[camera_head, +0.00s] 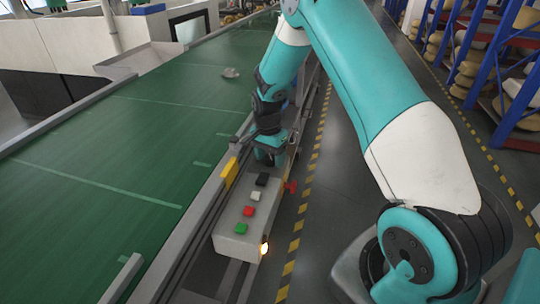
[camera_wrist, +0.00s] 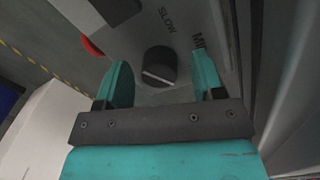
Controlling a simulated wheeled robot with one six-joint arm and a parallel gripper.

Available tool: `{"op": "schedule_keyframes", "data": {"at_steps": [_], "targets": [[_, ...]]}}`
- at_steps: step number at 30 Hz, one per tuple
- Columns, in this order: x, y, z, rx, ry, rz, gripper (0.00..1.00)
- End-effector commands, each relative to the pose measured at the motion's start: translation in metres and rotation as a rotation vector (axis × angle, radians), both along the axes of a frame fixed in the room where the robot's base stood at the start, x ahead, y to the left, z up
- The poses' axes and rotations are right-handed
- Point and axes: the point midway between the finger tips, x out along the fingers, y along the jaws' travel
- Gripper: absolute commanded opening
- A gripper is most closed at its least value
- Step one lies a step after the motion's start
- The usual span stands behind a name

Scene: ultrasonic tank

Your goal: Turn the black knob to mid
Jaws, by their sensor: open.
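The black knob (camera_wrist: 160,62) sits on the grey face of a control box (camera_wrist: 196,22) in the wrist view. A pale line crosses its near side; I cannot tell which label it points to. The label SLOW (camera_wrist: 166,20) is above the knob, and a partly hidden label starting MI (camera_wrist: 199,44) is to its right. My gripper (camera_wrist: 163,82) is open, its two teal fingers on either side of the knob with gaps visible, holding nothing. In the head view my gripper (camera_head: 268,158) is over the far end of the box (camera_head: 233,243), where the knob is hidden.
A black block (camera_head: 262,179), white button (camera_head: 256,196), red button (camera_head: 249,211) and green button (camera_head: 241,228) line the box top. A red knob (camera_head: 291,187) sticks out from its side.

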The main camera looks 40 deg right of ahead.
Motion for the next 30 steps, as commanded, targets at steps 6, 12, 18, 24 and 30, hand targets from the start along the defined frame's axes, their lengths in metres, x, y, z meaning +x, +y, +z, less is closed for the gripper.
{"op": "schedule_keyframes", "data": {"at_steps": [6,12,18,24,30], "targets": [[0.0000,-0.0001,-0.0024,0.000,0.000,0.000,0.63],[0.0000,-0.0001,-0.0022,0.000,0.000,0.000,0.37],[-0.0001,-0.0001,-0.0020,0.000,0.000,0.001,0.13],[-0.0001,0.0000,-0.0019,0.000,0.000,0.023,0.13],[-0.0001,0.0001,-0.0018,0.000,0.000,0.113,0.13]]}}
